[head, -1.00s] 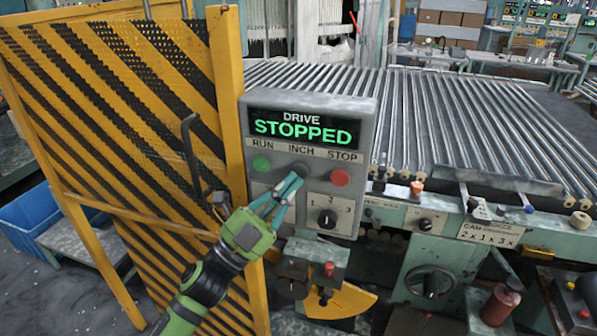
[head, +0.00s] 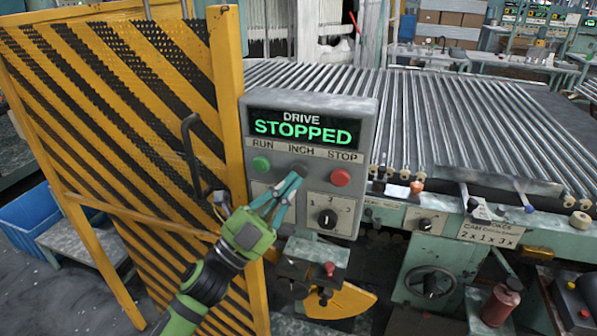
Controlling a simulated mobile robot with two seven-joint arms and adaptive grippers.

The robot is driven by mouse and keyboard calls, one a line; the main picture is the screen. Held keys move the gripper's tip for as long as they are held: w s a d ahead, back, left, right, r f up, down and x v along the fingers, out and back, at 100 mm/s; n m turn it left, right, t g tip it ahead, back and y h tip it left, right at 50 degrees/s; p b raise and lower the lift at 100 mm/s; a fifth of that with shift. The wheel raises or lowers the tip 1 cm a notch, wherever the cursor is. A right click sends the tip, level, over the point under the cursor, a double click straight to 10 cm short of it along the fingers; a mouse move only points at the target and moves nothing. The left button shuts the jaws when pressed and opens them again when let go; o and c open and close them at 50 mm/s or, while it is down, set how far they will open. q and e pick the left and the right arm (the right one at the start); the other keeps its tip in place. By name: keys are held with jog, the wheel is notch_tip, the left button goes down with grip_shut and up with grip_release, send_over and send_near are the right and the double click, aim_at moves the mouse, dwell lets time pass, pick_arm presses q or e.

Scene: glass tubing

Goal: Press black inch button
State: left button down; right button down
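The grey control box (head: 368,120) carries a green lit display (head: 303,130) reading DRIVE STOPPED. Under the INCH label is the black inch button (head: 300,168), between the green run button (head: 261,164) and the red stop button (head: 341,178). My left gripper (head: 297,180) has teal fingers that come together at the tips, with nothing seen between them. The tips are at the lower edge of the black button and partly cover it. I cannot tell whether they touch it. My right gripper is not in view.
A yellow and black striped guard (head: 110,130) stands close on the left, beside my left arm. A black selector knob (head: 327,218) sits below the buttons. A roller bed (head: 470,120) is on the right, with a handwheel (head: 430,286) below it.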

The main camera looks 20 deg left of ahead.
pick_arm(q)
jog(key=shift+w, duration=0.35)
